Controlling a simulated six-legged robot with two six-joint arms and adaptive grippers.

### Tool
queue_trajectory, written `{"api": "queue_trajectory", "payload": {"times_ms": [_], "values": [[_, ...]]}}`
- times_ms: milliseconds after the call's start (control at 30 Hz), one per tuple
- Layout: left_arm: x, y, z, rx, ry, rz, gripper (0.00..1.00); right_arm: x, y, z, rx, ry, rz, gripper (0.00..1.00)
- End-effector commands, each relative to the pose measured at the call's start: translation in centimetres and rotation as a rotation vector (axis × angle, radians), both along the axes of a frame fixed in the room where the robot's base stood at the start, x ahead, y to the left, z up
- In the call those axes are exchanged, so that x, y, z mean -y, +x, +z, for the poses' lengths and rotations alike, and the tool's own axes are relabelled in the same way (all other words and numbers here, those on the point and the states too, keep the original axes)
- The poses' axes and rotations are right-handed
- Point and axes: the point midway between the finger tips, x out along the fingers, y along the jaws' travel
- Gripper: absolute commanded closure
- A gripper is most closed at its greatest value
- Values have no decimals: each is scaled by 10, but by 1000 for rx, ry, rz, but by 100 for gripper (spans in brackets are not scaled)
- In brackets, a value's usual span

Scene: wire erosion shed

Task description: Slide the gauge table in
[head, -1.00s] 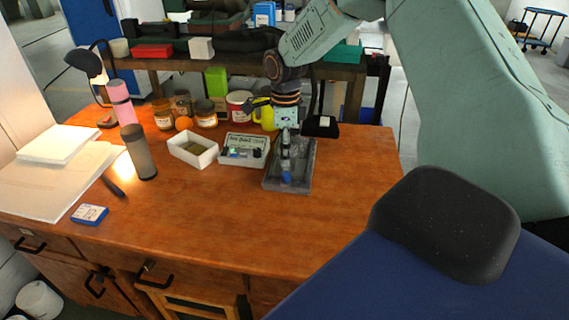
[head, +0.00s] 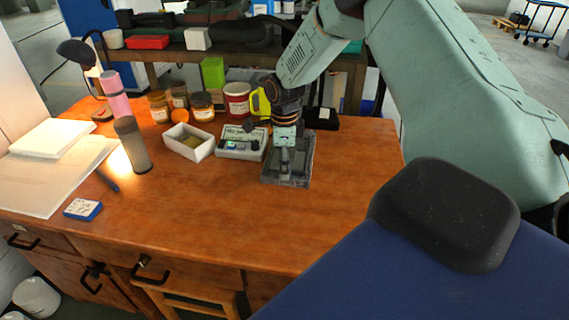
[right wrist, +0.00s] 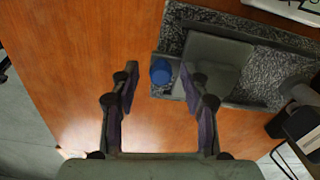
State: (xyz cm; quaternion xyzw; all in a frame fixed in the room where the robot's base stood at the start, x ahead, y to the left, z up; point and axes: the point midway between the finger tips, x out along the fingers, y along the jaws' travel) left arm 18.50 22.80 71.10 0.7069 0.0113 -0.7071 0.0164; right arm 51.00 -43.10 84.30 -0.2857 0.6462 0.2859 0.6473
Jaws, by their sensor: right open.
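The gauge stand has a dark speckled stone base (head: 303,172), near the middle of the wooden desk. In the right wrist view, its flat grey table (right wrist: 218,62) lies on the speckled base (right wrist: 270,80), with a blue knob (right wrist: 161,72) at the table's edge. My right gripper (head: 285,168) points down over the stand and hides the knob in the head view. In the right wrist view my right gripper (right wrist: 160,80) is open, its fingers on either side of the knob with gaps; contact is not visible. My left gripper is not in view.
A white gauge box (head: 241,155) and an open white tray (head: 188,152) stand left of the stand. A dark bottle (head: 132,145) stands further left.

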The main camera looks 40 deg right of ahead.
Motion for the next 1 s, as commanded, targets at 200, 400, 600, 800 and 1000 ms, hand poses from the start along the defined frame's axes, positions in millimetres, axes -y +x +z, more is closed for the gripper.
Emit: {"api": "queue_trajectory", "payload": {"times_ms": [200, 400, 600, 800, 1000], "values": [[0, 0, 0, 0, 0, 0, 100, 2, 1, 0, -1, -1, 0, 61], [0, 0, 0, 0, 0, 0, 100, 1, 1, 0, -1, -1, 0, 78], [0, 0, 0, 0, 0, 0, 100, 1, 1, 1, 0, 0, 0, 95], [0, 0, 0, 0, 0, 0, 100, 1, 1, 1, 1, -1, 0, 100], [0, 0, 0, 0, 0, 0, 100, 1, 2, 1, 1, 0, -1, 100]]}}
